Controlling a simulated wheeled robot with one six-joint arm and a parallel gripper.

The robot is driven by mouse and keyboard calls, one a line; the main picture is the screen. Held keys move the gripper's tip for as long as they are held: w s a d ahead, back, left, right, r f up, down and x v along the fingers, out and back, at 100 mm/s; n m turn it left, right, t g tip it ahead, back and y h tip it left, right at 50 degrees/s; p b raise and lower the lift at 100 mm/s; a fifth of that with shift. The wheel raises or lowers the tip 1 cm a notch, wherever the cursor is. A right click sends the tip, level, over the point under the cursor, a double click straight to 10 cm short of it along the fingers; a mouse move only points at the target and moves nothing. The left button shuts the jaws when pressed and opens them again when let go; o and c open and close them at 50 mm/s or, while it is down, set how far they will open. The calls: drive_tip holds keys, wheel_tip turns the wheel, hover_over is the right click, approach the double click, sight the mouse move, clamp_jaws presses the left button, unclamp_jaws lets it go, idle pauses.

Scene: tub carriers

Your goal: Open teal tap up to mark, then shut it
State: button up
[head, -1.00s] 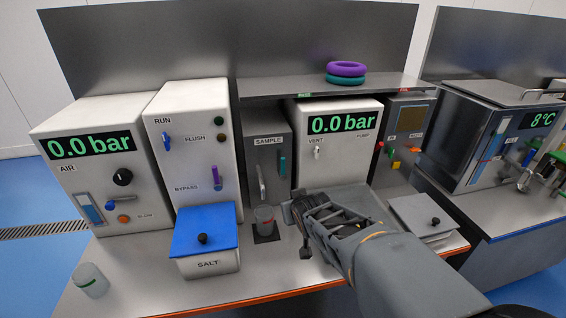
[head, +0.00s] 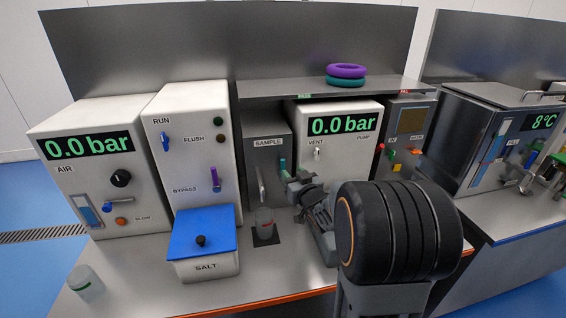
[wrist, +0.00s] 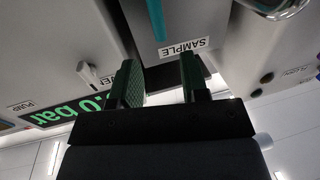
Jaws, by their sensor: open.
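The grey SAMPLE box (head: 267,150) carries the teal tap handle (head: 282,165), an upright bar on its front. A metal spout (head: 261,188) hangs left of it. A clear beaker (head: 264,222) with a red mark stands below on a dark pad; I cannot make out any liquid in it. My gripper (head: 293,181) is open, just in front of and below the teal handle. In the wrist view the handle (wrist: 156,18) lies ahead of the gap between my fingers (wrist: 158,62), seemingly untouched.
The white vent and pump unit (head: 340,115) stands close on the right under a shelf (head: 290,88). The blue-lidded SALT box (head: 205,232) is left of the beaker. Another glass (head: 86,283) stands at the front left. My arm hides the bench at front right.

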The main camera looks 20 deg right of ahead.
sight(284, 163)
drive_tip(key=w+p, duration=0.1)
drive_tip(key=w, duration=0.7)
clamp_jaws()
idle(0.3)
